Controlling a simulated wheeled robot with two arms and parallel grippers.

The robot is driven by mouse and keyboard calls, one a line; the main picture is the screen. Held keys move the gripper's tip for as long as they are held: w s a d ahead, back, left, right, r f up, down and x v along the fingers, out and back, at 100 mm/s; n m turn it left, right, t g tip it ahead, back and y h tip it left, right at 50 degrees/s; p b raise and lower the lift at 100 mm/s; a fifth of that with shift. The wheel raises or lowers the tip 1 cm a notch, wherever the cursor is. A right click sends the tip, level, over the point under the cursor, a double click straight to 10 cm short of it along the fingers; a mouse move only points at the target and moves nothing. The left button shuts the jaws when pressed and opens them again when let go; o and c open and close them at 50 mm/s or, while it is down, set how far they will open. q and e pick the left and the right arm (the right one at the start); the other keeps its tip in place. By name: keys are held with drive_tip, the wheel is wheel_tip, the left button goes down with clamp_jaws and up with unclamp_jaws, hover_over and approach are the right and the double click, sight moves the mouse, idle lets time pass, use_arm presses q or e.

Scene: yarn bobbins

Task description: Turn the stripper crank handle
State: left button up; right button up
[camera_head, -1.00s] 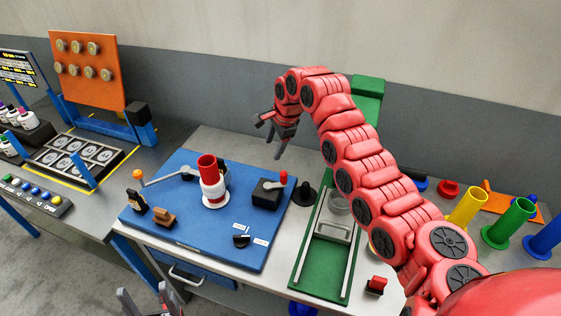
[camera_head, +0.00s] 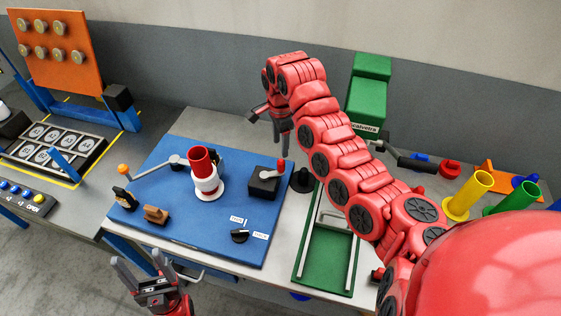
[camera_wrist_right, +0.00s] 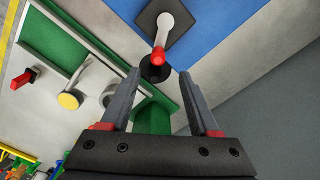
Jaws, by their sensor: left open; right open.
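A crank arm with an orange knob (camera_head: 124,170) reaches left from beside a red and white bobbin (camera_head: 203,178) on the blue board (camera_head: 180,235). A black box (camera_head: 264,182) on the board carries a short lever with a red knob (camera_head: 281,165). The frames do not show which handle is the stripper crank. My right gripper (camera_head: 279,138) is open and empty, just behind and above the red knob. In the right wrist view the red knob (camera_wrist_right: 158,55) lies ahead of the open fingers (camera_wrist_right: 162,88), apart from them. My left gripper (camera_head: 140,265) is open and empty at the front edge.
A green tray (camera_head: 326,265) and black cone (camera_head: 302,180) stand right of the board. A green machine (camera_head: 367,95) with a dark handle (camera_head: 415,163) is behind my right arm. Yellow (camera_head: 470,192) and green tubes (camera_head: 512,197) stand further right.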

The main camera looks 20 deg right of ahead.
sight(281, 160)
wheel_tip(281, 160, down, 8)
drive_tip(key=shift+s+f, duration=0.1)
drive_tip(key=shift+s+f+p, duration=0.15)
drive_tip(key=shift+f+p, duration=0.2)
drive_tip(key=shift+f, duration=0.1)
clamp_jaws()
